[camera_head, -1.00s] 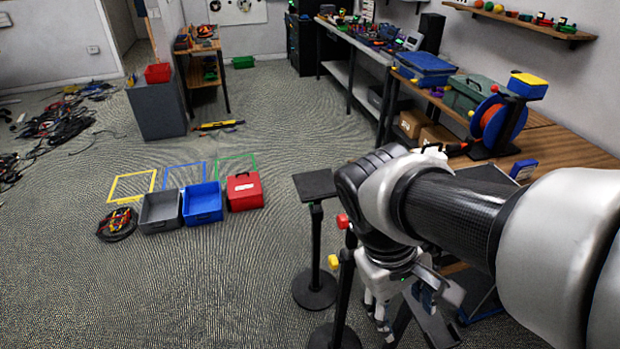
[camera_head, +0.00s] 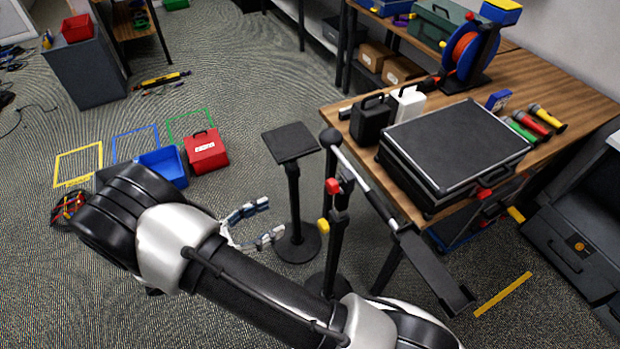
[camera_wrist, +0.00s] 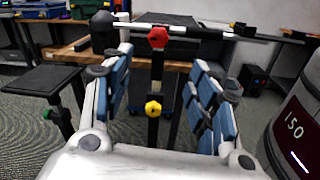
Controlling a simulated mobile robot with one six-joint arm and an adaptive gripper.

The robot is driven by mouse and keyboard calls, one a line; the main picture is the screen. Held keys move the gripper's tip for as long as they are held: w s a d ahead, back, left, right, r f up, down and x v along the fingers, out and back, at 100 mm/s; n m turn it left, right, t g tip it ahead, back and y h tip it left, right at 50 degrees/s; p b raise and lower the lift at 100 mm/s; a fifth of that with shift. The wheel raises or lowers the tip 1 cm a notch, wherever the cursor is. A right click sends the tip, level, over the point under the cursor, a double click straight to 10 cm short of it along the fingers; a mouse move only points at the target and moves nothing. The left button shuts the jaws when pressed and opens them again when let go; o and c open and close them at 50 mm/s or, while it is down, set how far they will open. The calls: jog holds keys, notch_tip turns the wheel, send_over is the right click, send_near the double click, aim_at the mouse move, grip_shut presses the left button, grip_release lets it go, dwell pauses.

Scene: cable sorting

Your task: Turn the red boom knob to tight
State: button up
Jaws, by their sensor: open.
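The red boom knob (camera_head: 332,186) sits near the top of a black stand, beside the pale boom bar (camera_head: 350,168). In the wrist view the red knob (camera_wrist: 158,38) shows ahead, between and beyond my fingers, with a yellow knob (camera_wrist: 153,108) below it on the same post. The yellow knob also shows in the head view (camera_head: 323,226). My gripper (camera_head: 262,224) is open and empty, to the left of the stand and apart from both knobs. Its blue-padded fingers (camera_wrist: 160,95) stand wide apart in the wrist view. Whether the knob is tight or loose cannot be seen.
A black-topped stand (camera_head: 290,143) stands behind my gripper. A wooden table (camera_head: 560,85) with a black case (camera_head: 455,145) lies right of the boom. Red (camera_head: 205,152) and blue (camera_head: 166,160) boxes are on the floor at left.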

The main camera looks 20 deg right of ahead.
aim_at(328, 188)
jog(key=d+b, duration=0.1)
jog(key=d, duration=0.4)
jog(key=w+d+b, duration=0.1)
jog(key=d, duration=0.5)
jog(key=w+d+b, duration=0.1)
jog(key=d, duration=0.5)
jog(key=shift+w+d+f, duration=0.1)
jog(key=shift+w, duration=0.1)
jog(key=c, duration=1.1)
